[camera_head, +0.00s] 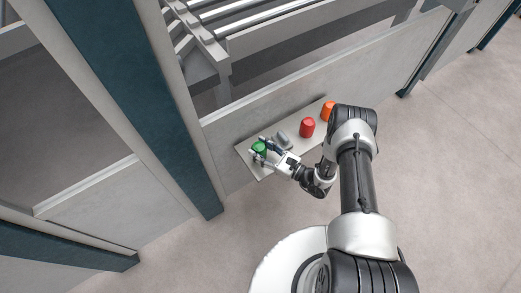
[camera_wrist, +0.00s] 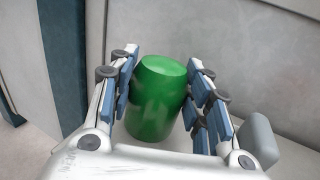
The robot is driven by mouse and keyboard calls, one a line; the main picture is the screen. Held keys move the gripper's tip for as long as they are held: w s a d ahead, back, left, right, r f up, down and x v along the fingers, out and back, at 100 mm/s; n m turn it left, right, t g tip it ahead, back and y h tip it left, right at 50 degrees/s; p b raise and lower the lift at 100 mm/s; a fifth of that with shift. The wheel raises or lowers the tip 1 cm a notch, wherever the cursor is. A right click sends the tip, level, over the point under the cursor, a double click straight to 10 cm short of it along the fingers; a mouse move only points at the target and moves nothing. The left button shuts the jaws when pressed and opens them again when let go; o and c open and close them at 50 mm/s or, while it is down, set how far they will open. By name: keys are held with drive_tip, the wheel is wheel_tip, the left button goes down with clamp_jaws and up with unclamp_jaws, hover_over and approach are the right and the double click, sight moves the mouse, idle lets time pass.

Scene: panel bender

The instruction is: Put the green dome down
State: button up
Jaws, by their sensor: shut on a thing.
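The green dome (camera_wrist: 158,97) stands upright between the two fingers of my gripper (camera_wrist: 162,100) in the wrist view, with a finger pad against or close to each side. In the head view the green dome (camera_head: 259,148) is at the left end of a narrow light shelf (camera_head: 248,165), with my gripper (camera_head: 261,152) closed around it. The dome's base is partly hidden by my gripper's palm, so I cannot tell whether it touches the shelf.
A grey piece (camera_head: 282,137) is just right of my gripper and also shows in the wrist view (camera_wrist: 258,139). A red piece (camera_head: 307,127) and an orange piece (camera_head: 327,111) stand farther right. A grey panel (camera_head: 300,95) rises behind the shelf, and a dark post (camera_head: 190,150) stands to the left.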

drive_tip(key=shift+f, duration=0.1)
drive_tip(key=o, duration=1.1)
drive_tip(key=shift+c, duration=0.2)
